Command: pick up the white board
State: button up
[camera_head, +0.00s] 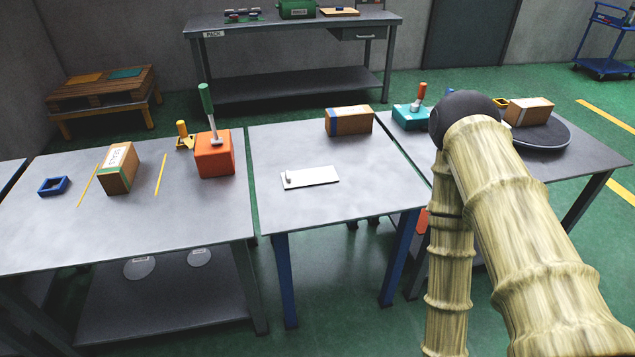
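The white board (315,177) lies flat on the middle grey table (345,208). It is a thin, pale rectangle, longer from left to right, with a small light upright piece near its left end. Nothing covers it. My arm rises at the right of the view and bends at a dark round joint, to the right of the board and apart from it in the picture. My gripper is not in view.
A cardboard box (349,121) stands behind the board on the same table. The left table holds an orange block with a green-handled lever (214,153), another box (118,168) and a blue frame (53,186). The middle table's front is clear.

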aim_at(300, 179)
jog(key=z, duration=1.2)
jog(key=i, duration=0.85)
jog(key=u, duration=1.75)
